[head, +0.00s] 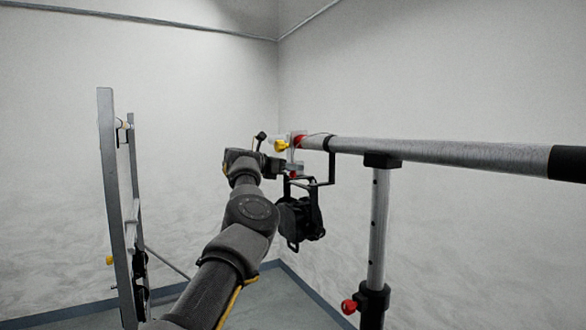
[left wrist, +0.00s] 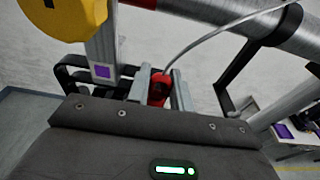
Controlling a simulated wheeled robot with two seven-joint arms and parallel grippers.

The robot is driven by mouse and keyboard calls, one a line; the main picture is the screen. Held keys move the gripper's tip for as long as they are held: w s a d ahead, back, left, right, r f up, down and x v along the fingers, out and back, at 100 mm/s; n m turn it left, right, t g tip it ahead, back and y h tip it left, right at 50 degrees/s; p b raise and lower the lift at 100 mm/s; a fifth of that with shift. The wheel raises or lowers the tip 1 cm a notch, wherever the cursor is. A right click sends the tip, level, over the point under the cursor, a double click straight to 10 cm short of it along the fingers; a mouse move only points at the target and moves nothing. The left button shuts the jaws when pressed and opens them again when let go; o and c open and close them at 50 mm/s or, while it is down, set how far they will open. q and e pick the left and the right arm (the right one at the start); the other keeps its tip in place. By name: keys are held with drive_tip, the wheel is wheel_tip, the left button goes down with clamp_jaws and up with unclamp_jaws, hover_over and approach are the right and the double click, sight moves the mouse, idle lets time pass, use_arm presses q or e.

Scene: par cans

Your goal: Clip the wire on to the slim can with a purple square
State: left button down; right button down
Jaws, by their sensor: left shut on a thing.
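A black can (head: 300,220) hangs in its yoke from the horizontal bar, near the bar's left end. My left gripper (head: 285,168) is beside the bar, just above the can. In the left wrist view the left gripper (left wrist: 155,90) is shut on a red clip (left wrist: 159,86) at the end of the grey wire (left wrist: 230,22). The wire arcs up to the right, in front of the bar. A purple square (left wrist: 102,72) shows on a pale upright piece just left of the fingers. The can's body is hidden in that view. My right gripper is out of view.
The silver bar (head: 440,153) runs right on a stand post (head: 378,230) with a red knob (head: 348,306). A yellow knob (head: 282,146) is close to my gripper. A grey frame (head: 108,200) stands at left. Another purple square (left wrist: 284,131) shows at the right of the wrist view.

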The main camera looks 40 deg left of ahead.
use_arm(q)
drive_tip(key=c, duration=1.2)
unclamp_jaws()
drive_tip(key=shift+o, duration=0.2)
drive_tip(key=shift+s, duration=0.1)
drive_tip(key=shift+s+a+f+b, duration=0.1)
drive_tip(key=shift+s+b, duration=0.1)
drive_tip(key=shift+b, duration=0.15)
drive_tip(key=b+v, duration=0.5)
drive_tip(key=v, duration=0.5)
drive_tip(key=shift+s, duration=0.2)
